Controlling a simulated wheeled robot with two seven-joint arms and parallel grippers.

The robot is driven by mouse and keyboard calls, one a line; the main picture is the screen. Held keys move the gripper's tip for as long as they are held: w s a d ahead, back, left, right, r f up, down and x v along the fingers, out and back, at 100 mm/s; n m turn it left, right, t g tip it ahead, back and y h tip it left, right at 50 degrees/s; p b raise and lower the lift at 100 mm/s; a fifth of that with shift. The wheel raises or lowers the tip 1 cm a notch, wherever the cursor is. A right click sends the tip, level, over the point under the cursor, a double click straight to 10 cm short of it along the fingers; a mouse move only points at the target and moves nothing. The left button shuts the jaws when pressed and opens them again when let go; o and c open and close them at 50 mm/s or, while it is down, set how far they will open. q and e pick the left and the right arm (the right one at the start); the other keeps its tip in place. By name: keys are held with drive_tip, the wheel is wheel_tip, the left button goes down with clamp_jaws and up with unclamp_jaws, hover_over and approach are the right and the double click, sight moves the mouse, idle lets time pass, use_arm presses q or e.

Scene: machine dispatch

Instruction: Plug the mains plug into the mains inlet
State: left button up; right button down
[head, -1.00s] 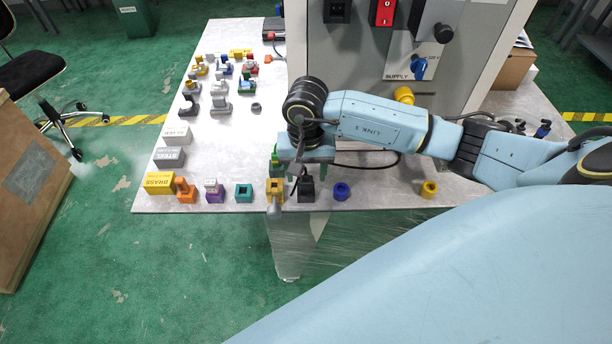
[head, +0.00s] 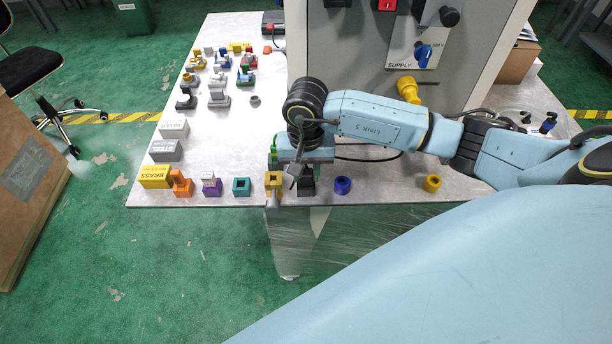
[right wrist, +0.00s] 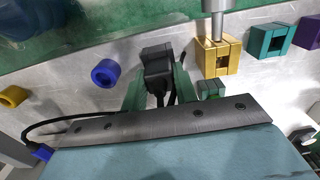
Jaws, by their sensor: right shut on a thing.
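The mains plug (head: 306,187) is a black block with a black cable, near the table's front edge. My right gripper (head: 305,177) points down and is shut on it. In the right wrist view, the plug (right wrist: 157,64) sits between the green fingers of my right gripper (right wrist: 158,88). I cannot tell whether it touches the table. The mains inlet appears to be the black socket (head: 338,3) on the grey panel, cut off by the top picture edge, behind and above the gripper. My left gripper is not in view.
A yellow block (head: 275,181) stands close left of the plug, and a blue ring (head: 342,185) stands to its right. Several coloured blocks and fittings fill the left table. The grey cabinet (head: 345,70) rises behind my arm. A yellow ring (head: 432,183) lies farther right.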

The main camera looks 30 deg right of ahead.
drive_tip(key=shift+r+p, duration=1.7)
drive_tip(key=shift+r, duration=1.15)
drive_tip(key=shift+r+p, duration=0.85)
drive_tip(key=shift+r, duration=0.6)
